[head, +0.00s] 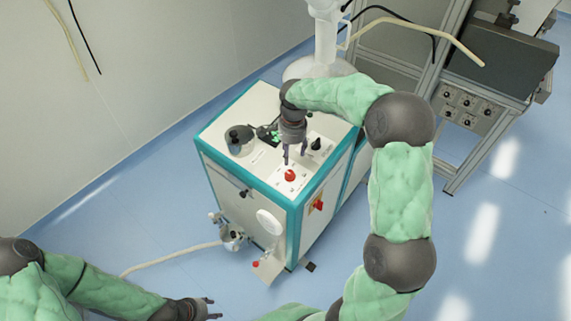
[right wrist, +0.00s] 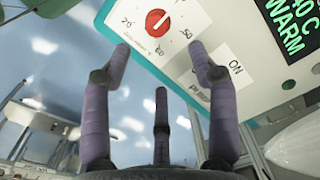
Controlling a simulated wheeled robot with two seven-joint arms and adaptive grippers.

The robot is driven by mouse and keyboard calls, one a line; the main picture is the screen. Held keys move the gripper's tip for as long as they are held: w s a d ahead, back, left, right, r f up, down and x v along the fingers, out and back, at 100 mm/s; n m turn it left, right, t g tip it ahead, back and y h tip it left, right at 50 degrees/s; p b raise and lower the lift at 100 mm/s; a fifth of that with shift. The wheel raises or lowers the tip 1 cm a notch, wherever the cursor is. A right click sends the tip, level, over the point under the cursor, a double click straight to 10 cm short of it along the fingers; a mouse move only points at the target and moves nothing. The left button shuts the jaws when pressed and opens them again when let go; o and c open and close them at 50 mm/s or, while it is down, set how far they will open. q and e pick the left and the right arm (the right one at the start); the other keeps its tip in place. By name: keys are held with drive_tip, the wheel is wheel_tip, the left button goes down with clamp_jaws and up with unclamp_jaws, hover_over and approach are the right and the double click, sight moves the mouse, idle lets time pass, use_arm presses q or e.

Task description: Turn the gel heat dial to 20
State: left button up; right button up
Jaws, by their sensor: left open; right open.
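The gel heat dial is a red round knob (head: 290,175) on a white panel on top of the teal-edged machine. In the right wrist view the dial (right wrist: 157,22) has a pale slanted mark and printed numbers around it, a 20 at its left; which number the mark points to is unclear. My right gripper (head: 294,160) is open and empty, pointing down just above the dial. In its wrist view the fingers (right wrist: 160,52) stand apart, with the dial beyond the fingertips, not visibly touched. My left gripper (head: 214,309) is open and empty at the bottom, away from the machine.
A black knob (head: 316,144) stands near the dial. A green-lit display (right wrist: 290,32) reads WARM. The machine (head: 243,165) has a red switch (head: 318,205) on its side and a hose (head: 170,257) on the floor. A metal frame with a control panel (head: 468,106) stands at right.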

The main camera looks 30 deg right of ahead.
sight(290, 172)
wheel_tip(290, 172, down, 10)
drive_tip(key=shift+f+b, duration=0.15)
drive_tip(key=shift+b, duration=0.75)
drive_tip(key=shift+a, duration=0.1)
drive_tip(key=c, duration=1.1)
